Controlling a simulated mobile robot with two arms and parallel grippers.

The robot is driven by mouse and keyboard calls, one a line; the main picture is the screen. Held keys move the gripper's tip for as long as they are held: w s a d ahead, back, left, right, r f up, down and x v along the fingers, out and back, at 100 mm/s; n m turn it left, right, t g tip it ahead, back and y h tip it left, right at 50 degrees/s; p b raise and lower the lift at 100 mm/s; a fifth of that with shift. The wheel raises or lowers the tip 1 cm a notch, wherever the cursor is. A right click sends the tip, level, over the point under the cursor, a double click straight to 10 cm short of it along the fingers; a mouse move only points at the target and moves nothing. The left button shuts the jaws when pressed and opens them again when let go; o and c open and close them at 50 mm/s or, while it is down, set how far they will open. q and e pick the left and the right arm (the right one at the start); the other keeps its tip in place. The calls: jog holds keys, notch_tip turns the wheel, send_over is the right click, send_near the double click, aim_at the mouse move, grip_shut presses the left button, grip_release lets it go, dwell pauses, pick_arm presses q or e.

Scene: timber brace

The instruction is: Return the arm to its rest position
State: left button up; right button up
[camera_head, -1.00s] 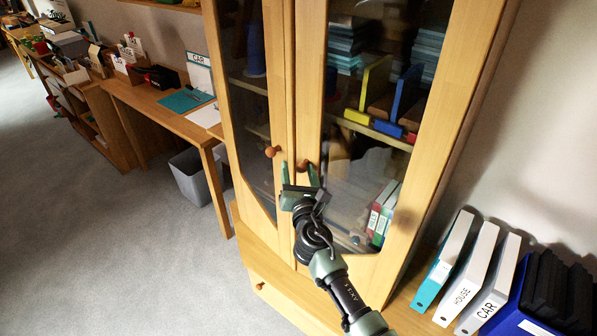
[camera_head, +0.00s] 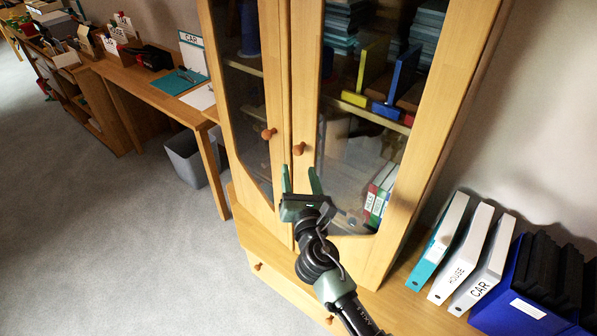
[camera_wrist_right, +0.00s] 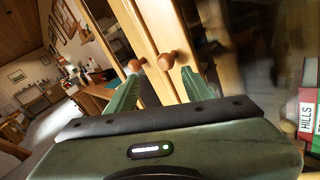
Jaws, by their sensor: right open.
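My right gripper (camera_head: 301,181) is open and empty in front of the wooden cabinet (camera_head: 396,240). Its two green fingers point up at the doors, a little below the right door's round knob (camera_head: 299,149). The left door's knob (camera_head: 268,133) is just beside it, up and to the left. Both glass doors look shut. In the right wrist view the fingers (camera_wrist_right: 162,90) stand apart with the right knob (camera_wrist_right: 167,60) and left knob (camera_wrist_right: 135,65) beyond them, and nothing between them. My left gripper is not in view.
White and teal binders (camera_head: 464,250) and a blue box (camera_head: 512,290) stand on the ledge at the right. A desk (camera_head: 150,98) with a grey bin (camera_head: 188,160) under it is at the left. Grey carpet (camera_head: 80,220) is clear at the left.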

jog(key=shift+f, duration=0.1)
jog(key=s+d+f+m+g, duration=0.3)
jog(key=s+f+m, duration=0.25)
jog(key=f, duration=0.65)
jog(key=s+d+f+m+g, duration=0.35)
jog(key=s+f, duration=0.25)
jog(key=f, duration=0.6)
jog(key=s+d+f+m+g, duration=0.25)
jog(key=s+f+m, duration=0.25)
jog(key=f, duration=0.8)
jog(key=s+d+f+m+g, duration=0.2)
jog(key=s+f+m, duration=0.3)
jog(key=s, duration=0.7)
jog(key=s+d+f+m+g+h, duration=0.1)
jog(key=s+d+f+m+g, duration=0.2)
jog(key=s, duration=1)
jog(key=s+d+f+m+g, duration=0.3)
jog(key=s+d+f+m, duration=0.3)
jog(key=s+f+m, duration=0.3)
jog(key=s+f, duration=0.1)
jog(key=s, duration=0.2)
jog(key=shift+s+d+h, duration=0.25)
jog(key=shift+s+h, duration=0.05)
jog(key=shift+s, duration=0.05)
